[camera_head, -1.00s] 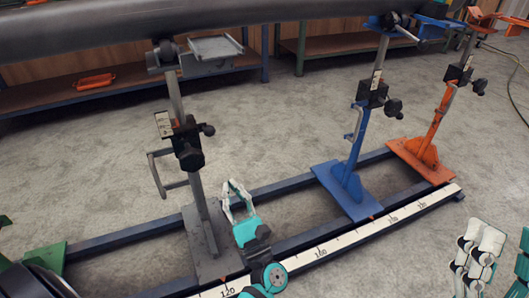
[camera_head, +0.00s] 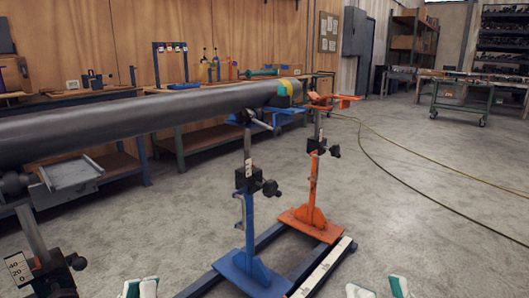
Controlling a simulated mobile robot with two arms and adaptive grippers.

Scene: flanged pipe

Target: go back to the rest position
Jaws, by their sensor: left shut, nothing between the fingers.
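My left gripper (camera_head: 140,288) shows only its pale fingertips at the bottom edge, left of centre. They are close together, shut, with nothing between them. My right gripper (camera_head: 378,288) shows only its pale fingertips at the bottom edge, right of centre. They stand apart with nothing seen between them. Both hands and wrists are cut off below the frame. The grey pipe (camera_head: 150,108) runs across the left half, its far end over the blue stand (camera_head: 247,205). Both grippers are apart from the pipe and stands.
An orange stand (camera_head: 313,190) stands beyond the blue one on the floor rails. A grey stand (camera_head: 40,250) is at lower left. Benches line the wooden wall. A yellowish hose (camera_head: 400,150) lies on the open floor at right. A wheeled table (camera_head: 462,100) stands at the back right.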

